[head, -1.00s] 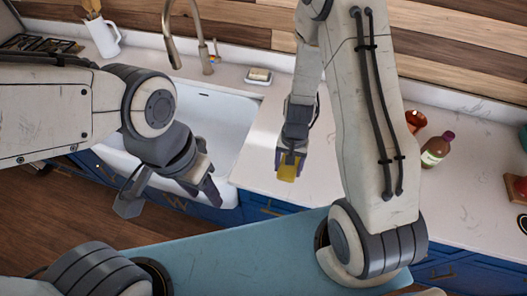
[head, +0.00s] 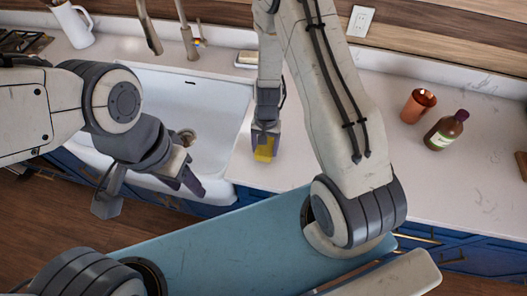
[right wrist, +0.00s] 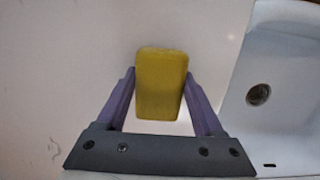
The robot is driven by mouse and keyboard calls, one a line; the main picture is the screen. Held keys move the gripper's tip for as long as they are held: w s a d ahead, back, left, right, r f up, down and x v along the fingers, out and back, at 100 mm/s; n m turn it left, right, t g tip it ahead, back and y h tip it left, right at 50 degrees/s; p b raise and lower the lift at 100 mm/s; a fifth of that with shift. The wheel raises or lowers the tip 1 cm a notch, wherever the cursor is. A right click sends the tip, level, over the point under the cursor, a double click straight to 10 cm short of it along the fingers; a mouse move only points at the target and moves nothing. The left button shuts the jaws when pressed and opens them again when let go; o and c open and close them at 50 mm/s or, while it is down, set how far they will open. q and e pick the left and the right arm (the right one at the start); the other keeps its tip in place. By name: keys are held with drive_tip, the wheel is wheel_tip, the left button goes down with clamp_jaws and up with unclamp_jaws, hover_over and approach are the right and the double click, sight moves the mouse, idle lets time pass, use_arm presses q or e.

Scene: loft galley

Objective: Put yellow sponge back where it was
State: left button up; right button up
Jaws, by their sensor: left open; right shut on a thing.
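The yellow sponge (head: 265,149) is between the fingers of my right gripper (head: 265,138), over the white counter just right of the sink. In the right wrist view the sponge (right wrist: 161,84) sits upright in the picture between the two purple fingers of my right gripper (right wrist: 162,100), which is shut on it. I cannot tell whether the sponge touches the counter. My left gripper (head: 150,190) is open and empty, in front of the sink's near edge.
The white sink (head: 215,95) with its drain lies left of the sponge. A soap dish (head: 246,59) stands behind it near the wall. A copper cup (head: 418,106) and a brown bottle (head: 446,130) stand on the counter at right. The counter between is mostly clear.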

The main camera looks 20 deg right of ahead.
drive_tip(key=shift+f, duration=0.8)
use_arm(q)
drive_tip(key=shift+f, duration=0.6)
use_arm(e)
drive_tip(key=shift+r, duration=0.2)
drive_tip(key=shift+f, duration=0.15)
use_arm(q)
drive_tip(key=shift+f, duration=0.15)
use_arm(e)
drive_tip(key=o, duration=1.2)
